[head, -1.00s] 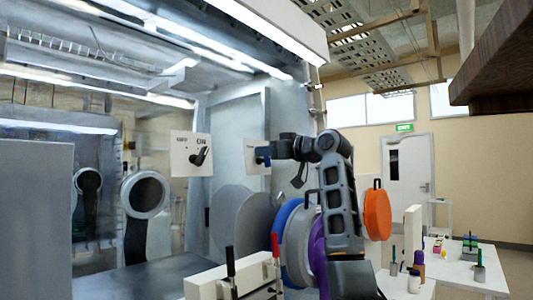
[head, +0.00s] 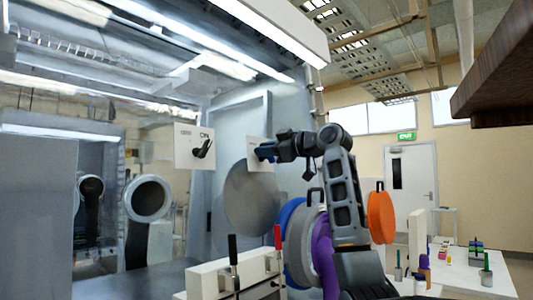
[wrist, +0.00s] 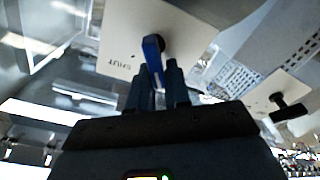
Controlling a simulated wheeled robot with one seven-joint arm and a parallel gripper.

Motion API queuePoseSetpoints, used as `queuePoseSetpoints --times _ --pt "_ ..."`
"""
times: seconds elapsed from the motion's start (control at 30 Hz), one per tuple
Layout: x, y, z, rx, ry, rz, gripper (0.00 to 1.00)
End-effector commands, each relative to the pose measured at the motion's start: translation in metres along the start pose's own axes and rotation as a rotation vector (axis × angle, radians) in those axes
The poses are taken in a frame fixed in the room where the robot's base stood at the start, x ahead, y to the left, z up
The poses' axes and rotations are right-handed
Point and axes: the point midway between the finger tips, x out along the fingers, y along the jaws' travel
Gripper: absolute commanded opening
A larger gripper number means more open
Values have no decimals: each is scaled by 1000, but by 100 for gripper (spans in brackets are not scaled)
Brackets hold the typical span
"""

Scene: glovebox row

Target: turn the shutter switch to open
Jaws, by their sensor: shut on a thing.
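The shutter switch is a blue handle (wrist: 153,52) on a white plate (wrist: 125,30). The word SHUT is printed on the plate to the left of the handle in the wrist view. In the head view the same plate (head: 255,164) is partly hidden behind my gripper (head: 268,151). In the wrist view my gripper (wrist: 160,78) has its two fingers close around the blue handle and is shut on it. Which way the handle points against the printed marks is hard to tell, and any other label is not readable.
A second white plate (head: 185,158) with a black handle (head: 203,149), marked ON, is left of it. A white box (head: 208,281) with red and black handles stands in front.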

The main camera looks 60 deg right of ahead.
Motion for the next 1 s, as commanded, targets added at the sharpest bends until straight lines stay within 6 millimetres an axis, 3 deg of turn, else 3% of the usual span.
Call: queuePoseSetpoints --times 0.47,0.5,0.7,1.0 --pt "0 0 -1 -17 2 -3 0" --pt "0 0 -1 -17 2 -3 20" --pt "0 0 -1 -17 1 -3 38" --pt "-4 -1 0 -16 1 -2 38"
